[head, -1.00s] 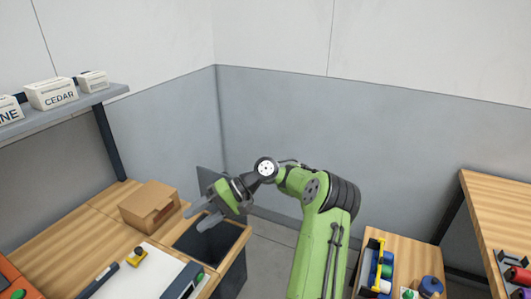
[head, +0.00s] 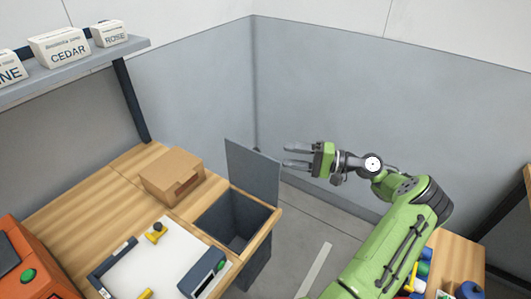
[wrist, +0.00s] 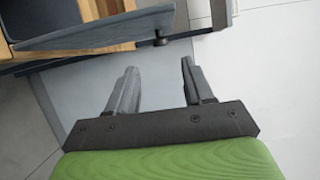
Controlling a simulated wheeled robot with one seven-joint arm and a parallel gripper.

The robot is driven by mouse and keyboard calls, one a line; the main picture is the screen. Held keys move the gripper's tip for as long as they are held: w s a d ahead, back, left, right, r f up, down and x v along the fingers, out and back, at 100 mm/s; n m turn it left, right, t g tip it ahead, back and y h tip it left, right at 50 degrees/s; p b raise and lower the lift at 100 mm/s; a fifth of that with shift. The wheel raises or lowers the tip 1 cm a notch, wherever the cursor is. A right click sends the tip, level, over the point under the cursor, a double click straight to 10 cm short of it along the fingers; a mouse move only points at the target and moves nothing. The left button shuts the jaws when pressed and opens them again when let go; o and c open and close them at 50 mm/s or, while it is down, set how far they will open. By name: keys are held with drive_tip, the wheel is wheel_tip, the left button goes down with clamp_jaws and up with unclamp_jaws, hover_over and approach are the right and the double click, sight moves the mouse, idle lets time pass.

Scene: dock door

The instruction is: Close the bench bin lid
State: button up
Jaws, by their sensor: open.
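The bench bin (head: 262,240) is a dark grey box set into the right end of the wooden bench, and its inside shows from above. Its lid (head: 252,172) is a flat grey panel standing up along the bin's far edge, so the bin is open. In the wrist view the lid (wrist: 100,30) shows as a grey slab at the upper left, beyond the fingers. My gripper (head: 294,156) is open and empty, just right of the lid's upper part in the head view. In the wrist view my gripper (wrist: 158,75) has its two fingers apart with nothing between them.
A cardboard box (head: 172,176) sits on the bench left of the bin. A white board (head: 155,265) with yellow pieces lies nearer. A shelf (head: 75,65) with labelled boxes hangs at the left. Grey floor (head: 315,225) is open right of the bin.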

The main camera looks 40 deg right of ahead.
sight(254, 171)
drive_tip(key=x, duration=0.8)
drive_tip(key=shift+b, duration=0.3)
drive_tip(key=shift+a+r, duration=0.1)
drive_tip(key=shift+a, duration=0.05)
clamp_jaws()
